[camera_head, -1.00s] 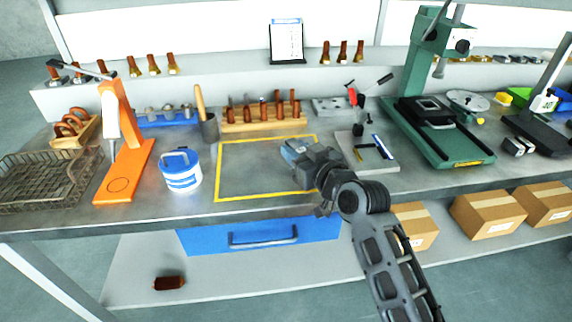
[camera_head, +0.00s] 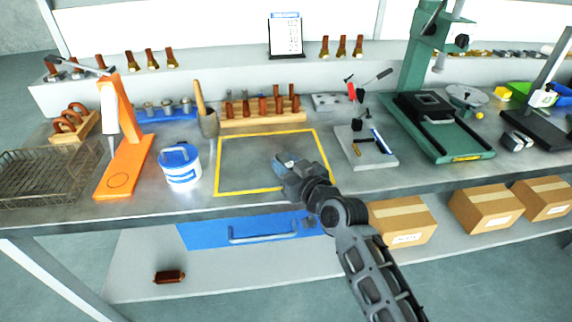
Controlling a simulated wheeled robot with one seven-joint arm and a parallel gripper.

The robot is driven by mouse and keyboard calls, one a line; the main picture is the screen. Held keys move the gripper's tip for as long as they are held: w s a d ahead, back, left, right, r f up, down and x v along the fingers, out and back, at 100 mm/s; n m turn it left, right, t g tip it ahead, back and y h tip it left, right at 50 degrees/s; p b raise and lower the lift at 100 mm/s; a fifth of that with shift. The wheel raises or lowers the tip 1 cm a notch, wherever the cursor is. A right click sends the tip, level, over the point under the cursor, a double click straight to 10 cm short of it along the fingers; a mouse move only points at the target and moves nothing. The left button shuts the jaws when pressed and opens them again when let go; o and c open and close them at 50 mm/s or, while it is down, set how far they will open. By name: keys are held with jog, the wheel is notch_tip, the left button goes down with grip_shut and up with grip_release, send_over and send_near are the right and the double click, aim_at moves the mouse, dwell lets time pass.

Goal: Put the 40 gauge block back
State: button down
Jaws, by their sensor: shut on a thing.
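My gripper (camera_head: 287,164) is over the front middle of the yellow-outlined area on the bench, seen from behind and above. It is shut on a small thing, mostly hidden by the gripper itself. I cannot make out its shape or any 40 mark, so I cannot tell whether it is the gauge block. A small grey holder (camera_head: 326,102) with dark openings lies behind the yellow outline, to the right of the wooden rack. No number is readable on it.
The yellow outline (camera_head: 217,165) is otherwise bare. A blue-white tub (camera_head: 180,166) and orange stand (camera_head: 125,168) are left. A wooden rack (camera_head: 262,118) of brown-handled pieces stands behind. A grey plate (camera_head: 374,158) and green stand (camera_head: 450,140) are right. A blue drawer (camera_head: 215,236) is below.

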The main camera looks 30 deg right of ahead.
jog(key=c, duration=0.8)
grip_release()
jog(key=shift+c, duration=0.2)
jog(key=shift+r, duration=0.15)
jog(key=s+r+b, duration=0.1)
jog(key=s, duration=1)
jog(key=shift+s+d+r, duration=0.4)
jog(key=shift+d, duration=0.05)
jog(key=s+a+f+g+h, duration=0.1)
jog(key=s+f, duration=0.1)
jog(key=s, duration=0.8)
jog(key=s+f, duration=0.3)
jog(key=s, duration=0.7)
jog(key=a+r+v, duration=0.1)
jog(key=v, duration=0.8)
jog(key=a+r+v, duration=0.2)
jog(key=v, duration=0.7)
jog(key=shift+r+m, duration=0.15)
jog(key=shift+m, duration=0.25)
